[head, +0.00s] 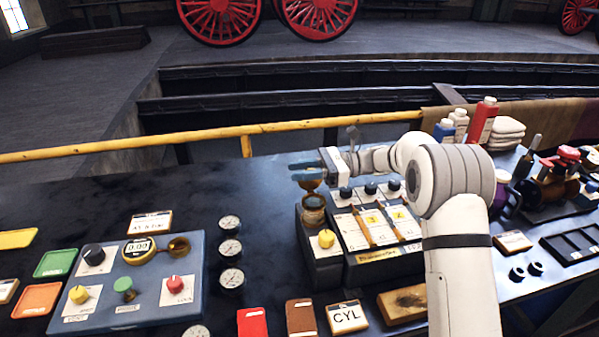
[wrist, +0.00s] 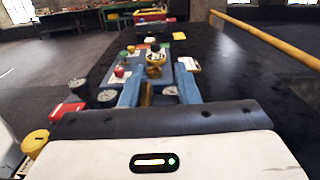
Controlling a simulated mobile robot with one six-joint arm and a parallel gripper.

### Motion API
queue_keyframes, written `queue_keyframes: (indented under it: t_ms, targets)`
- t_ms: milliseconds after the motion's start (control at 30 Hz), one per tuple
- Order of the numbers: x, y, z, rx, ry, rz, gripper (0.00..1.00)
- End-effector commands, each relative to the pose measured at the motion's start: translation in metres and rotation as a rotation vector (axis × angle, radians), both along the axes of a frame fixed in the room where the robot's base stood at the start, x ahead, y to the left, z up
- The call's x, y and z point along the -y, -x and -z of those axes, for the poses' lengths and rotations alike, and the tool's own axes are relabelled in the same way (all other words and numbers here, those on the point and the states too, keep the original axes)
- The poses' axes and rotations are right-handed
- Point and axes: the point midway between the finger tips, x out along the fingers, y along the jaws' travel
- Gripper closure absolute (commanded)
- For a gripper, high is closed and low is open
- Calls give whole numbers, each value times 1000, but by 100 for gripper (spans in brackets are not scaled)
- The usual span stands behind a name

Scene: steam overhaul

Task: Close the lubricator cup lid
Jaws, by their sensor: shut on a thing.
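The lubricator cup (head: 313,203) is a small brass cup on the dark box at the middle of the bench in the head view. Its brass lid (head: 311,184) shows just above the cup, apart from the rim and raised. My gripper (head: 303,171), with blue fingers, is directly above the cup and shut on the lid. The fingers partly hide the lid, so its exact tilt is hard to tell. In the wrist view the blue fingers (wrist: 159,92) reach forward, and the cup cannot be made out there.
A yellow knob (head: 326,239) sits on the box just in front of the cup. Three dark knobs (head: 370,188) stand right of it. Several round gauges (head: 231,250) and a blue control panel (head: 130,285) lie left. A yellow rail (head: 200,139) runs behind the bench.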

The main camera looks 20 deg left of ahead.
Motion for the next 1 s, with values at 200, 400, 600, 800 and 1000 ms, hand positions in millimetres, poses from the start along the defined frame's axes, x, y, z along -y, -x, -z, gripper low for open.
queue_keyframes:
  t_ms: [200,400,600,800,1000]
  targets:
    - [5,7,3,116,-70,-2,94]
    - [10,16,3,258,-157,-1,94]
    - [16,25,6,420,-257,-1,94]
    - [21,34,9,583,-357,-1,94]
    - [26,42,14,744,-455,-1,94]
